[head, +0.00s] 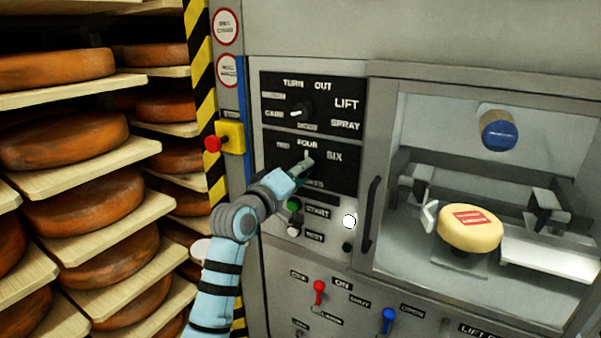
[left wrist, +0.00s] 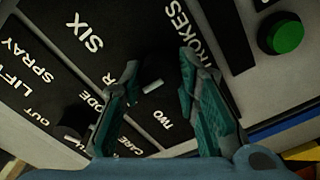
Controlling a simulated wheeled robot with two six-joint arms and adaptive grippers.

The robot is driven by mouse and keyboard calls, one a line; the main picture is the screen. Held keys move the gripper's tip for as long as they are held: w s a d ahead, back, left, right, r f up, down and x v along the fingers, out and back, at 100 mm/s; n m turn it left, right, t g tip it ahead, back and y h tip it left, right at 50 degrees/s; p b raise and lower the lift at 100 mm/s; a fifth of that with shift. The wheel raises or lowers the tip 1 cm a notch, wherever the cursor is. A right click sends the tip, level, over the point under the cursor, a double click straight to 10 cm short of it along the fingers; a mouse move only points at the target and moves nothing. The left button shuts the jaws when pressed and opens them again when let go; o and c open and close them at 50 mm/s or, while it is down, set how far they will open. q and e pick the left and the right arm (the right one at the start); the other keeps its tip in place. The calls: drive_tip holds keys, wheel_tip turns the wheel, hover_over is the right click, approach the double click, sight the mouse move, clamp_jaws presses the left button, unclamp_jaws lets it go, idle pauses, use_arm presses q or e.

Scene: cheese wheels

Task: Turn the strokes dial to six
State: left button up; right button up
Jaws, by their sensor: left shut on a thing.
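The strokes dial (head: 307,155) is on the lower black panel, with FOUR above it and SIX to its right. Its pale pointer points up, towards FOUR. In the left wrist view the white pointer mark (left wrist: 152,87) shows between my fingers. My left gripper (head: 303,167) is at the dial, shut on it, with one finger on either side (left wrist: 160,78). The fingers and hand hide most of the knob in the head view. The words SIX, TWO and STROKES are readable in the wrist view. My right gripper is in neither view.
The mode dial (head: 302,113) sits just above. A green button (head: 294,204) is below, and a red stop button (head: 212,143) is at left. A glazed chamber with a cheese wheel (head: 470,228) is at right. Cheese shelves (head: 110,160) stand close at left.

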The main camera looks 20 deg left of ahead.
use_arm(q)
drive_tip(key=shift+m, duration=0.3)
drive_tip(key=shift+m+p, duration=1.5)
drive_tip(key=shift+m, duration=2.7)
drive_tip(key=shift+r, duration=0.1)
